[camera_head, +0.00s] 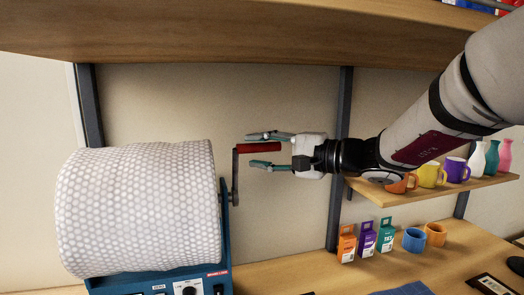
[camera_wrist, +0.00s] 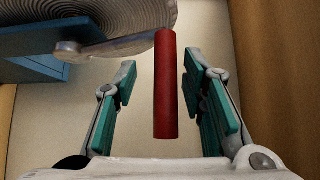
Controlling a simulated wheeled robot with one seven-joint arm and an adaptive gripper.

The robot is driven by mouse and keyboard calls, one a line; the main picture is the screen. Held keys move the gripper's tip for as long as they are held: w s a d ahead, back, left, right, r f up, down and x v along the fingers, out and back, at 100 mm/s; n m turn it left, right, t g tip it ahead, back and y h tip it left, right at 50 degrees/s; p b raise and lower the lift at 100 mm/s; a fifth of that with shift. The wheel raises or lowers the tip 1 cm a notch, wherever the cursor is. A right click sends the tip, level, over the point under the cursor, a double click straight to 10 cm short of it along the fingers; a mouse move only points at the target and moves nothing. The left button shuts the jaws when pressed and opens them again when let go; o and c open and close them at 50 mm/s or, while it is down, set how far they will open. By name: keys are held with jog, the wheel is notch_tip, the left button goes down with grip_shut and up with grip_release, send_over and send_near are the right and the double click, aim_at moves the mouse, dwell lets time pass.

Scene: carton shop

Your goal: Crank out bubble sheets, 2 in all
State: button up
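The bubble-wrap roll (camera_head: 138,205) is a large white drum on a blue machine (camera_head: 215,270) at the left of the head view. A grey crank arm (camera_head: 235,178) on its right side points up and carries a red handle (camera_head: 262,148). The handle points right, towards my gripper (camera_head: 262,150). My gripper is open, with one finger above the handle and one below it. In the wrist view the red handle (camera_wrist: 166,90) lies between the two teal-padded fingers (camera_wrist: 158,95), with gaps on both sides. No loose bubble sheet is seen.
A wooden shelf (camera_head: 200,30) runs above the machine. At the right, mugs and vases stand on a lower shelf (camera_head: 440,188). Small boxes (camera_head: 366,240), a blue mug (camera_head: 413,240) and an orange mug (camera_head: 435,235) stand on the bench (camera_head: 290,274). A dark post (camera_head: 341,160) stands behind my gripper.

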grip_shut()
